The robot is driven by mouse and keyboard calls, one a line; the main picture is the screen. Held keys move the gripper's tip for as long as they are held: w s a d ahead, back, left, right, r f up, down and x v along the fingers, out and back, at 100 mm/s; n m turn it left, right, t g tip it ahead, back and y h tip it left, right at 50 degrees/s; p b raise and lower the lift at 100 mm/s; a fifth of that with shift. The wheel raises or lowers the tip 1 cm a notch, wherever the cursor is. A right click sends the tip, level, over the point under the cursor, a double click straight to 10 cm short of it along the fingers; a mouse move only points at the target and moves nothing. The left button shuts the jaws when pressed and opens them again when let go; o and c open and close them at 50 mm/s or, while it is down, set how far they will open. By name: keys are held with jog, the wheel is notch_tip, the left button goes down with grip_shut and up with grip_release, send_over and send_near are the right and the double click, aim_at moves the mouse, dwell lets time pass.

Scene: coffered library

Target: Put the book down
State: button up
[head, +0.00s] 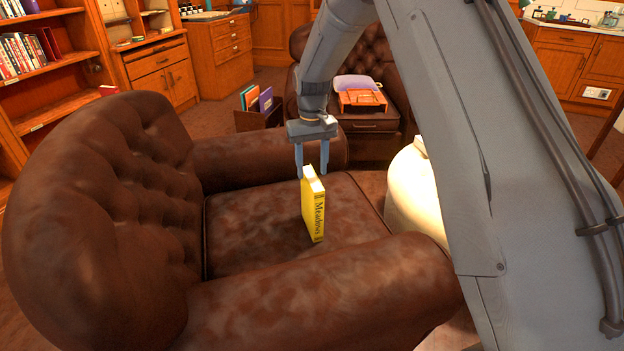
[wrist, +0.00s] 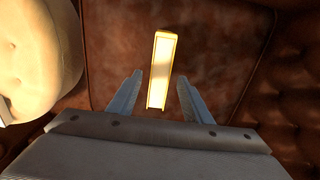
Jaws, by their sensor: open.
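A yellow book (head: 313,208) with "Meadows" on its spine stands upright on the seat of a brown leather armchair (head: 240,222). In the wrist view the book (wrist: 162,70) shows from above, its near end between the fingertips and a gap on each side. In the wrist view my gripper's two fingers (wrist: 158,88) are spread apart, and neither touches the book.
The armchair's tufted back (head: 100,220) and its near armrest (head: 330,290) and far armrest (head: 260,155) rise around the seat. A cream rounded object (head: 412,190) stands to the right. A second armchair behind holds an orange tray (head: 362,100). Bare seat lies left of the book.

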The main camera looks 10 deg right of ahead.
jog(key=shift+r, duration=0.35)
jog(key=s+d+r, duration=0.2)
jog(key=s+r, duration=0.1)
jog(key=s, duration=0.9)
jog(key=s+d+r+m, duration=0.1)
jog(key=s+d+r, duration=0.2)
jog(key=s, duration=1)
jog(key=s+d+r, duration=0.2)
jog(key=s+r, duration=0.3)
jog(key=s, duration=0.7)
jog(key=shift+s+d, duration=0.15)
jog(key=shift+s, duration=0.05)
